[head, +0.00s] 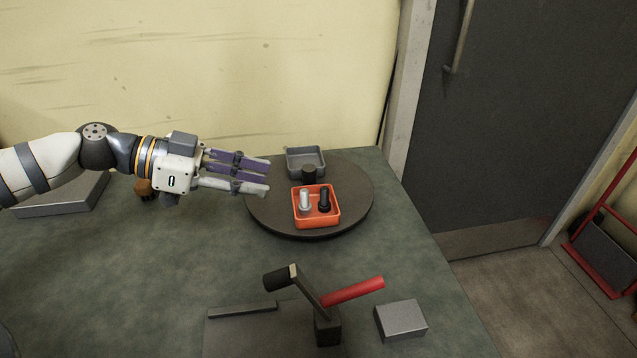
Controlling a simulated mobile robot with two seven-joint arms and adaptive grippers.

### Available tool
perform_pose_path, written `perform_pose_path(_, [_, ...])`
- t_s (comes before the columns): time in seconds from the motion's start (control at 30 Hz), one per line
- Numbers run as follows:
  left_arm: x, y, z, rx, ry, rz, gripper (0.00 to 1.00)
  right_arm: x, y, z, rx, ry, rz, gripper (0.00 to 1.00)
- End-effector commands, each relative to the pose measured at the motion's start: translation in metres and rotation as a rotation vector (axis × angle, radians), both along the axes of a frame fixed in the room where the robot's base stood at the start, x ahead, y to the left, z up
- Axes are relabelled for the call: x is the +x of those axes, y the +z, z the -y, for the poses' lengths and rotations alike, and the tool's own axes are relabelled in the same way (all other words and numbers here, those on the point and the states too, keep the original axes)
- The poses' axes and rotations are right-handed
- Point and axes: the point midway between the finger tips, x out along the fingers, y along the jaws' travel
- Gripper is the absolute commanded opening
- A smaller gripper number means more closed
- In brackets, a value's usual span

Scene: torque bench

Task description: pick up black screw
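The black screw (324,201) stands in the right part of an orange tray (318,221), with a silver screw (305,202) beside it on the left. The tray sits on a round dark turntable (355,193). My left gripper (268,178) reaches in from the left, its fingers over the left edge of the turntable, apart from the tray. Its purple and grey fingers are spread, with nothing seen between them. My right gripper is not in the picture.
A grey tray (306,159) and a dark knob (309,173) are on the turntable behind the orange tray. A red-handled tool (352,291) and a grey block (401,320) stand in front. The bench (150,270) is clear at left front.

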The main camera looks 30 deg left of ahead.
Motion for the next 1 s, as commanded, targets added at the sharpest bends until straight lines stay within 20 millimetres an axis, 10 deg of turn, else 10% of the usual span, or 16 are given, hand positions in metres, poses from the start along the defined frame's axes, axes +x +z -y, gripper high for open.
perform_pose_path(0.53, [0.056, -0.048, 0.076, 0.002, -0.005, -0.017, 0.30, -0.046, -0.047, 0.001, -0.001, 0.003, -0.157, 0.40])
perform_pose_path(0.83, [0.063, -0.045, 0.084, 0.000, 0.000, -0.007, 0.30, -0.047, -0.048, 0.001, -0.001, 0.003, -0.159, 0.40])
perform_pose_path(1.0, [0.063, -0.045, 0.084, 0.000, 0.000, -0.007, 0.00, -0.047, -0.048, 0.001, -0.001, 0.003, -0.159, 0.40])
